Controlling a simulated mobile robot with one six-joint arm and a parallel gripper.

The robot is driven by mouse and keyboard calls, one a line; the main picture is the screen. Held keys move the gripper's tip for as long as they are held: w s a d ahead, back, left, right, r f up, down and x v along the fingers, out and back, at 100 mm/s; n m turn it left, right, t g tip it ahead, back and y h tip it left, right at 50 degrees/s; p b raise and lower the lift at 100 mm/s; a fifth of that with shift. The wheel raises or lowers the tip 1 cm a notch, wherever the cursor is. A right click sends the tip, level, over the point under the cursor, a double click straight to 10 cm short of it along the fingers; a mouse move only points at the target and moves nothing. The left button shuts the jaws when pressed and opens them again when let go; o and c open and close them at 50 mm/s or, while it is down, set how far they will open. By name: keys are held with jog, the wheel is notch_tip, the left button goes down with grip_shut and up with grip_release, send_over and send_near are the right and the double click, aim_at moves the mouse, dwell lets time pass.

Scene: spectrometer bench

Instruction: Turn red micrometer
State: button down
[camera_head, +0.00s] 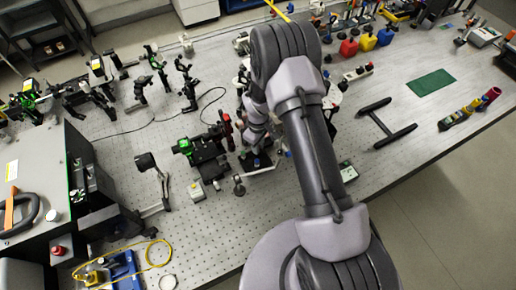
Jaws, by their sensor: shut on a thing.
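The red micrometer (227,127) is a small upright red part on the right side of a dark optical stage (206,155) with a green top, near the middle of the bench. My arm reaches over from the lower right and bends down. My gripper (238,123) is at the red micrometer, coming from its right, and is shut on it. The fingertips are small here and partly hidden by my wrist, so the exact contact does not show.
A post with a round head (146,162) stands left of the stage. A green mat (431,83) and black H-shaped frame (387,122) lie right.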

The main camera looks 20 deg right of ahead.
jog(key=shift+n+b, duration=0.65)
jog(key=shift+n, duration=0.95)
jog(key=c, duration=1.3)
grip_release()
jog(key=shift+c, duration=0.2)
jog(key=shift+r, duration=0.15)
notch_tip(320, 180, up, 17)
jog(key=p, duration=0.1)
